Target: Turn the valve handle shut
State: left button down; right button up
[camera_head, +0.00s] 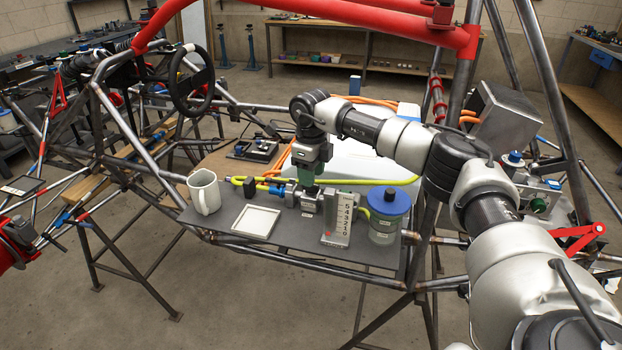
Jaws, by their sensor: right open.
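A small metal valve (308,203) with blue fittings (279,191) on its left stands on a dark grey plate, beside a level gauge. My right arm reaches in from the right, and my right gripper (307,180) points down just above the valve. It is open. The valve handle is hidden or cannot be told apart beneath the gripper, so I cannot tell whether the fingers touch it. My left gripper is not in view.
A yellow hose (385,182) runs behind. Chassis tubes surround the plate; a red tube (350,14) crosses above.

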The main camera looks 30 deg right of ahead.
jog(key=shift+f, duration=1.4)
jog(key=shift+c, duration=0.4)
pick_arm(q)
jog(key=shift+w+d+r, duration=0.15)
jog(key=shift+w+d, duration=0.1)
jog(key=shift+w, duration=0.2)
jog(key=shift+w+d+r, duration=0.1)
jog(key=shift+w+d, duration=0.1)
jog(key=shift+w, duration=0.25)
pick_arm(e)
grip_shut()
jog(key=shift+r, duration=0.1)
jog(key=m+p, duration=0.1)
jog(key=m, duration=0.2)
jog(key=shift+m+p, duration=0.3)
jog(key=m+p, duration=0.1)
jog(key=m, duration=0.3)
jog(key=shift+a+r+m, duration=0.1)
jog(key=shift+m, duration=0.2)
jog(key=m+p, duration=0.2)
jog(key=m, duration=0.2)
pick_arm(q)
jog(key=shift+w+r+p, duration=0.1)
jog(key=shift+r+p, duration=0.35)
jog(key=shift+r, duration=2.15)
pick_arm(e)
jog(key=shift+m, duration=1.7)
